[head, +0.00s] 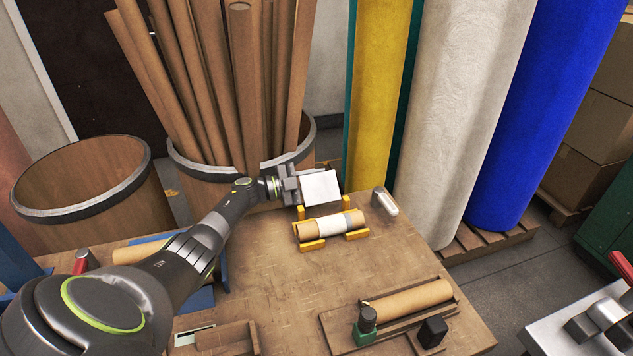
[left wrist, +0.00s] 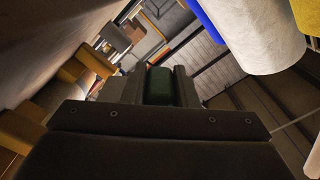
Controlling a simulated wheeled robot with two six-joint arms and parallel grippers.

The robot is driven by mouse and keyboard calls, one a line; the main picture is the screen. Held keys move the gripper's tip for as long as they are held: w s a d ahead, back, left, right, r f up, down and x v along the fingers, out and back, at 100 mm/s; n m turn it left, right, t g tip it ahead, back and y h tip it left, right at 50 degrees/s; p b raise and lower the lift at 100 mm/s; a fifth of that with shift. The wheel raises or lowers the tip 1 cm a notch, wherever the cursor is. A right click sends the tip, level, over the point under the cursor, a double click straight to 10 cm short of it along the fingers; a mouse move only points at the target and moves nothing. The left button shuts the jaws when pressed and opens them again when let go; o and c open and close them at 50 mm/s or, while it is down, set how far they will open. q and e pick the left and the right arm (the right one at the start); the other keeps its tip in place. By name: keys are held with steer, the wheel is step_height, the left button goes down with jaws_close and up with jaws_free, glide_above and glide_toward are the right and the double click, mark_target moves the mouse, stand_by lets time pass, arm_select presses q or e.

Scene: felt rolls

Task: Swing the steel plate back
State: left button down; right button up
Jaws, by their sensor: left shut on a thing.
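The steel plate (head: 321,187) is a small pale panel, tilted up behind the yellow cradle (head: 311,245) at the far side of the wooden table. My left gripper (head: 290,187) reaches in from the left and is shut at the plate's left edge. In the left wrist view, a dark green piece (left wrist: 160,86) sits between the jaws, and it appears to be the plate's grip. A tan roll with a white band (head: 331,225) lies in the cradle below the plate. The right gripper is not in view.
A barrel of tubes (head: 310,150) and tall felt rolls (head: 465,110) stand behind.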

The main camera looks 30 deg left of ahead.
arm_select(q)
steer(key=shift+a+f, duration=0.15)
steer(key=shift+f, duration=0.3)
steer(key=c, duration=1.2)
jaws_free()
steer(key=shift+o, duration=0.2)
steer(key=shift+r, duration=0.1)
